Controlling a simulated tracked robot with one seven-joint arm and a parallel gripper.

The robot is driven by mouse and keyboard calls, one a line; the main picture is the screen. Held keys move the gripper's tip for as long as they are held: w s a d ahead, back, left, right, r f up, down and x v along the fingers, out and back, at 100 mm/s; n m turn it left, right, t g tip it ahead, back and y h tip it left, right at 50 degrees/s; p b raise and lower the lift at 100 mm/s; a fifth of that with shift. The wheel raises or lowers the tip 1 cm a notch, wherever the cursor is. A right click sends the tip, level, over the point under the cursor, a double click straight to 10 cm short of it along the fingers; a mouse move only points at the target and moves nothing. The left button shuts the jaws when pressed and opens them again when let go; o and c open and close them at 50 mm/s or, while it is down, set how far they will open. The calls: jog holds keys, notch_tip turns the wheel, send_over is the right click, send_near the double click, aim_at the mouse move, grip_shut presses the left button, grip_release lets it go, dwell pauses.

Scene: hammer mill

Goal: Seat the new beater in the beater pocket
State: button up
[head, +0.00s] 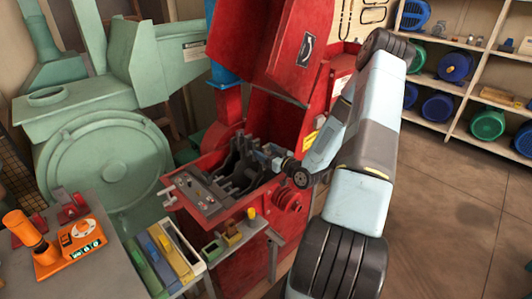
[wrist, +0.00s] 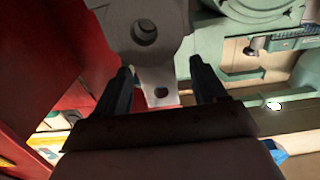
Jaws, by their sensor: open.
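In the head view, my gripper (head: 266,158) reaches in from the right over the rotor (head: 238,170) inside the open red mill. In the wrist view, my gripper (wrist: 160,70) is open, with its two dark fingers apart. A pale grey metal plate (wrist: 158,82), apparently a beater, has its narrow holed end between the fingers, with gaps on both sides. Its wider part has a round dark bore or pin and runs out of the top of the view. I cannot tell how it sits in the beater pocket, which I cannot make out.
The raised red cover (head: 270,40) stands behind the rotor. A grey panel (head: 197,191) is at the mill's front left. A bench with an orange device (head: 78,243) and a tray of coloured blocks (head: 165,255) are at the lower left. Shelves (head: 455,85) stand right; the floor there is clear.

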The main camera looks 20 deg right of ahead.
jog(key=shift+s, duration=0.1)
jog(key=v, duration=1.3)
jog(key=shift+s+d, duration=0.2)
jog(key=shift+s, duration=0.05)
